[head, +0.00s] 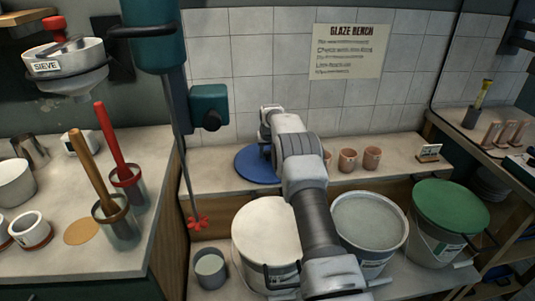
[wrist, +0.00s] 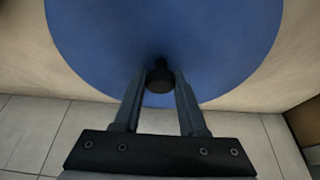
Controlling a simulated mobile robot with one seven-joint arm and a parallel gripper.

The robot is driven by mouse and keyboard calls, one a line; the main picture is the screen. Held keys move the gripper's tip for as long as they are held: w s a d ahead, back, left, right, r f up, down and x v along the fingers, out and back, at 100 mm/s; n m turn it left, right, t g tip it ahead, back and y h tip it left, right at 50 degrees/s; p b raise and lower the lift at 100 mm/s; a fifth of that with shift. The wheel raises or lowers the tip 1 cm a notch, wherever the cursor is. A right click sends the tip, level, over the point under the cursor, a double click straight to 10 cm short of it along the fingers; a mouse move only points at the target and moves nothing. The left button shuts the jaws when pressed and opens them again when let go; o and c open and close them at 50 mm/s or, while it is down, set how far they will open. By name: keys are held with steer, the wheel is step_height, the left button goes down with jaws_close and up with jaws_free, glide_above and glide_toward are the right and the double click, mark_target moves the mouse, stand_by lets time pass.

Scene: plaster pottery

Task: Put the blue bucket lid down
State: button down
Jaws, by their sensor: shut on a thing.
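The blue bucket lid (head: 252,168) is at the back bench, below the tiled wall and left of the small clay cups. It lies flat, and I cannot tell if it touches the bench top or hangs just above it. In the wrist view the lid (wrist: 215,45) fills the upper middle, with a dark knob (wrist: 160,82) near its lower edge. My gripper (wrist: 160,76) is shut on that knob, one finger on each side. In the head view my arm hides the gripper and part of the lid's right side.
Several clay cups (head: 348,159) and a small card (head: 428,153) stand right of the lid on the back bench (head: 215,168). In front are a white-filled bucket (head: 262,225), a grey-filled bucket (head: 368,220) and a green-lidded bucket (head: 450,207). A mixer with a red paddle (head: 197,222) hangs left.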

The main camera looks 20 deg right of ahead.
steer(key=shift+f, duration=0.2)
steer(key=shift+c, duration=2.3)
jaws_free()
steer(key=shift+r, duration=0.1)
steer(key=shift+r, duration=0.1)
